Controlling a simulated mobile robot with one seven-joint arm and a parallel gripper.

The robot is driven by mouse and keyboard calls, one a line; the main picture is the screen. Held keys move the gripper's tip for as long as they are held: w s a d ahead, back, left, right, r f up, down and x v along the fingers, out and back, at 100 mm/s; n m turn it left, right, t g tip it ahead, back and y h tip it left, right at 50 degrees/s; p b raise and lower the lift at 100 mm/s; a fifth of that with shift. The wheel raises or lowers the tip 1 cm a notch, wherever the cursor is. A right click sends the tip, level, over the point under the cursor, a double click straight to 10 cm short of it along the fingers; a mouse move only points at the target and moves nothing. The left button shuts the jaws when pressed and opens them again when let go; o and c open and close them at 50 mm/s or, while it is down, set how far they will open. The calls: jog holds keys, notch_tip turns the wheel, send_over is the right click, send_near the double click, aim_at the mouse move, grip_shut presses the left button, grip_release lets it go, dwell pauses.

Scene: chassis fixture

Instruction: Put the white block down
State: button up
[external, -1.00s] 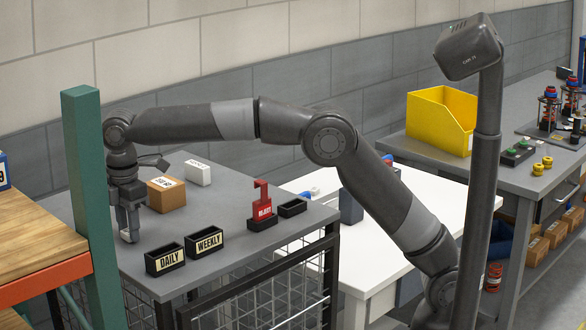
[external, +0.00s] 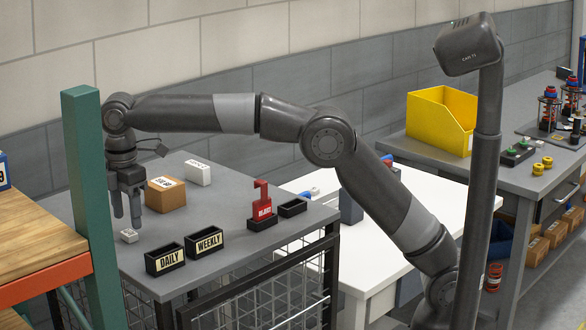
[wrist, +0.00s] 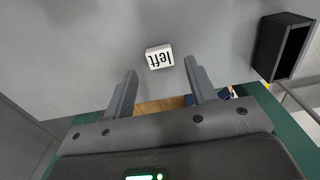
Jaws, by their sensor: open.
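The white block (external: 129,236) is small and lies on the grey table (external: 230,245), left of the black DAILY tray. In the wrist view the white block (wrist: 159,57) shows the word "left" upside down, just beyond and between my fingertips. My gripper (external: 127,222) is open and empty, raised above the block and apart from it. Its two fingers also show in the wrist view (wrist: 161,70), spread with nothing between them.
Black trays marked DAILY (external: 165,260) and WEEKLY (external: 205,243) stand at the table's front edge. A brown box (external: 167,195) and a white box (external: 198,174) stand behind. A red holder (external: 262,207) is to the right. A green post (external: 88,200) rises close on the left.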

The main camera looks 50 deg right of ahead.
aim_at(128, 232)
notch_tip(128, 232, up, 9)
jog(key=shift+f, duration=0.15)
dwell(0.4)
dwell(0.4)
